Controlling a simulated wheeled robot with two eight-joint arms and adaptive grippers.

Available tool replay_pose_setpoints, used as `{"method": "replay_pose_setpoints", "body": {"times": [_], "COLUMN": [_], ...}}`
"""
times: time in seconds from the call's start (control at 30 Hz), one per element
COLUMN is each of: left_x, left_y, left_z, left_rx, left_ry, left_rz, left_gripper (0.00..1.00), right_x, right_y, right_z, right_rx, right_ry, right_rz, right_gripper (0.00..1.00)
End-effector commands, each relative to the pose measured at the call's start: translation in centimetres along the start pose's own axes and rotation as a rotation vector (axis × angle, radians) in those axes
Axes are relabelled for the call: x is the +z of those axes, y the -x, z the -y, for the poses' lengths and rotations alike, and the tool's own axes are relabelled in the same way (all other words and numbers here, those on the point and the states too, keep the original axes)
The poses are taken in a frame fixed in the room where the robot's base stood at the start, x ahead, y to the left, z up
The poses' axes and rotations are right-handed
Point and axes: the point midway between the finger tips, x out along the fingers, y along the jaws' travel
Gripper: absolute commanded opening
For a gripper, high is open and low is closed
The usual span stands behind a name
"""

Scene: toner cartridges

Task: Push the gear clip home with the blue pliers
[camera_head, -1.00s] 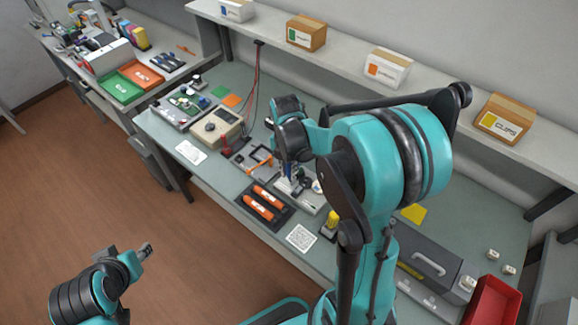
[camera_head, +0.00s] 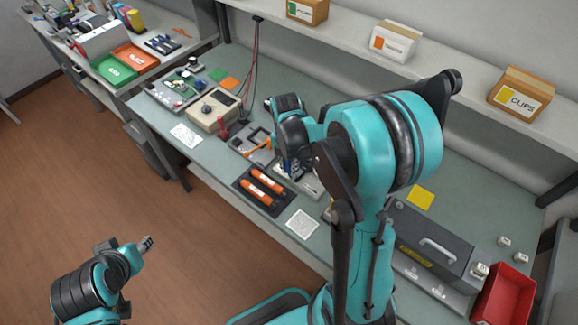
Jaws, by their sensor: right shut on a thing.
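My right gripper (camera_head: 288,158) points down over the bench, shut on a blue tool that looks like the blue pliers (camera_head: 289,168); the arm and gripper hide most of it. Below it is a light grey fixture plate (camera_head: 311,187) with a small device at the tool's lower end. The gear clip is too small or hidden to make out. My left gripper (camera_head: 147,243) is low at the left, over the floor and away from the bench; its jaws are too small to read.
A dark tray (camera_head: 243,184) with orange cylinders (camera_head: 268,181) lies in front of the fixture. A grey box with an orange-handled tool (camera_head: 258,149), a meter (camera_head: 215,114) and red leads stand left. A grey case (camera_head: 428,248) and red bin (camera_head: 503,296) stand right. A shelf runs behind.

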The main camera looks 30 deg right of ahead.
Motion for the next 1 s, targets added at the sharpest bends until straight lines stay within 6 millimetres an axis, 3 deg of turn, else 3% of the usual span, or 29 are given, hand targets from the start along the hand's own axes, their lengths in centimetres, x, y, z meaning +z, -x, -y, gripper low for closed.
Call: {"method": "replay_pose_setpoints", "body": {"times": [1.0], "left_x": [0.0], "left_y": [-0.1], "left_z": [0.0], "left_rx": [0.0], "left_ry": [0.0], "left_rz": [0.0], "left_gripper": [0.4], "right_x": [1.0], "right_y": [0.1], "right_z": [0.2], "right_rx": [0.0], "right_ry": [0.0], "right_rz": [0.001], "right_gripper": [0.0]}}
